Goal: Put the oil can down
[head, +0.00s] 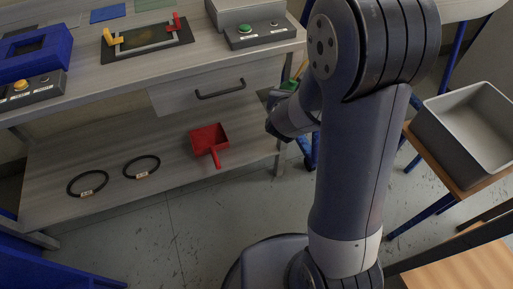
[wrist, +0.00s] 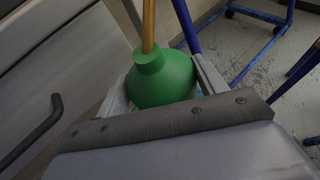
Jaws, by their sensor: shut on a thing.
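The oil can is green and rounded, with a brass-coloured spout; in the wrist view the oil can (wrist: 163,84) sits between the fingers of my gripper (wrist: 160,92). My gripper is shut on its body, and the spout points up and away. In the head view my gripper (head: 284,98) is beside the right end of the workbench, in front of the drawer's right side. Only a small green bit of the can shows there, the rest being hidden by my gripper and arm. I cannot see what is directly under the can.
The workbench top (head: 85,88) carries a control box with a green button (head: 258,36), a framed plate (head: 146,40) and a blue frame (head: 38,52). Its lower shelf (head: 110,160) holds a red dustpan (head: 209,142) and two black rings. A grey bin (head: 470,130) stands at right.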

